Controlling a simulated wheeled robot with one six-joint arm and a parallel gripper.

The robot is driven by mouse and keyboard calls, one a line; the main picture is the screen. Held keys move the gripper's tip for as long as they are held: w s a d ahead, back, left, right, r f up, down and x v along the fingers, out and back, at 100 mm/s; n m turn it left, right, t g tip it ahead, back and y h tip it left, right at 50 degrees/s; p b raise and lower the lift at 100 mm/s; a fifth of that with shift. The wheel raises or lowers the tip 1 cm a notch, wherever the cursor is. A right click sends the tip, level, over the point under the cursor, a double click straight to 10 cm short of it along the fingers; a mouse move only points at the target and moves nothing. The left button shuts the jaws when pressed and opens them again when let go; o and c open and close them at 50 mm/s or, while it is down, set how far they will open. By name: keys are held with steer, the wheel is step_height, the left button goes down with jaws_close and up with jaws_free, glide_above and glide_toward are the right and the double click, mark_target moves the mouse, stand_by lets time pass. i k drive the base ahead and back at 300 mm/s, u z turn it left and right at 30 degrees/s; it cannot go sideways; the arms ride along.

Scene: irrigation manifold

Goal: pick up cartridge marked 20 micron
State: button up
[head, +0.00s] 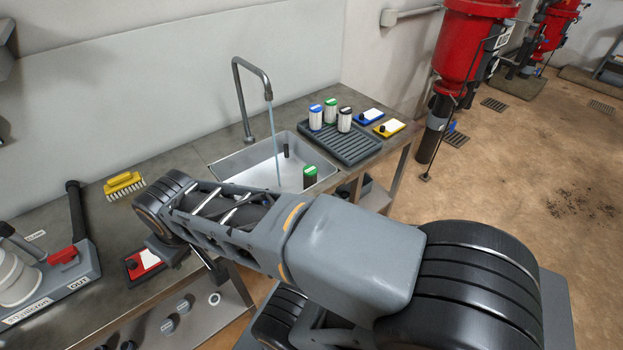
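Three white cartridges stand upright on a dark ribbed drain tray (362,152) right of the sink: one with a blue cap (316,118), one with a green cap (330,112) and one with a dark brown cap (345,120). Another cartridge with a green cap (310,172) and a dark body is in the sink, its lower part hidden. Labels are too small to read, so I cannot tell which is marked 20 micron. My arm crosses the foreground.
A tap (252,95) runs water into the steel sink (232,168). Blue (369,117) and yellow (388,128) tagged blocks lie beside the tray. A yellow brush (124,186), a red tagged block (143,263) and a grey fixture with a lever (80,255) occupy the left bench.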

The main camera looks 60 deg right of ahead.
mark_target(310, 173)
steer(key=z, duration=3.2)
steer(key=i, duration=0.8)
steer(key=u, duration=3.65)
